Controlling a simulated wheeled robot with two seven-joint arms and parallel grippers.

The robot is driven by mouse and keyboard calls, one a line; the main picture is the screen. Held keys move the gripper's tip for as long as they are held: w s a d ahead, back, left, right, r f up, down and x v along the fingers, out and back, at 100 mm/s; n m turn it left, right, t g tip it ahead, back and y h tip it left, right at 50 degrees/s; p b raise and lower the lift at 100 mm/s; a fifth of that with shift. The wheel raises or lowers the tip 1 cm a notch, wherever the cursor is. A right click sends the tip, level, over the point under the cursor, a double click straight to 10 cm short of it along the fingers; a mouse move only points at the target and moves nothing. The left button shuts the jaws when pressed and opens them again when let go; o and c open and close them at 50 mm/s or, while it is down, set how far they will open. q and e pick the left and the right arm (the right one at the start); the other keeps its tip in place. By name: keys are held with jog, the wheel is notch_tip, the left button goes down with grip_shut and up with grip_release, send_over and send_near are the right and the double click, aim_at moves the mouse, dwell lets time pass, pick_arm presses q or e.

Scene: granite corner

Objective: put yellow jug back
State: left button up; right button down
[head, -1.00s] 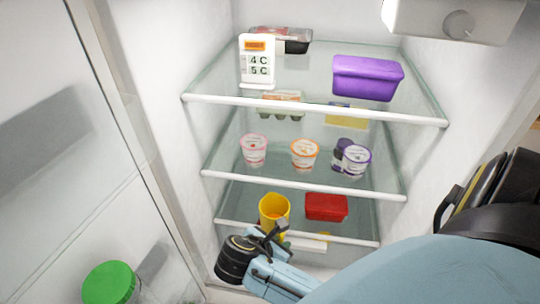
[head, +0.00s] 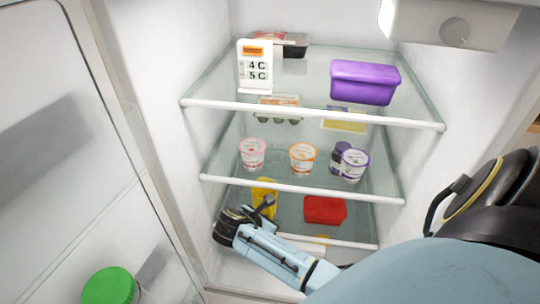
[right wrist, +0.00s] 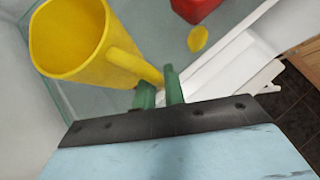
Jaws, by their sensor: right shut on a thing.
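The yellow jug (head: 264,186) is at the lower left of the open fridge, at the level of the lowest glass shelf. My arm hides much of it in the head view. In the right wrist view the jug (right wrist: 68,38) shows its open mouth, and its handle points toward my fingers. My right gripper (right wrist: 159,88) is shut on the jug's handle; it also shows at the jug in the head view (head: 266,206). I cannot tell whether the jug's base touches the shelf. My left gripper is in neither view.
A red container (head: 325,210) stands right of the jug, with a small yellow thing (right wrist: 198,39) near it. Yogurt cups (head: 302,157) sit on the shelf above. A purple box (head: 365,82) is on the top shelf. A green-lidded jar (head: 108,286) is in the open door.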

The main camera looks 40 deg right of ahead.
jog(key=c, duration=1.5)
grip_release()
jog(key=v, duration=0.7)
jog(key=shift+a+r, duration=0.15)
jog(key=shift+r, duration=0.15)
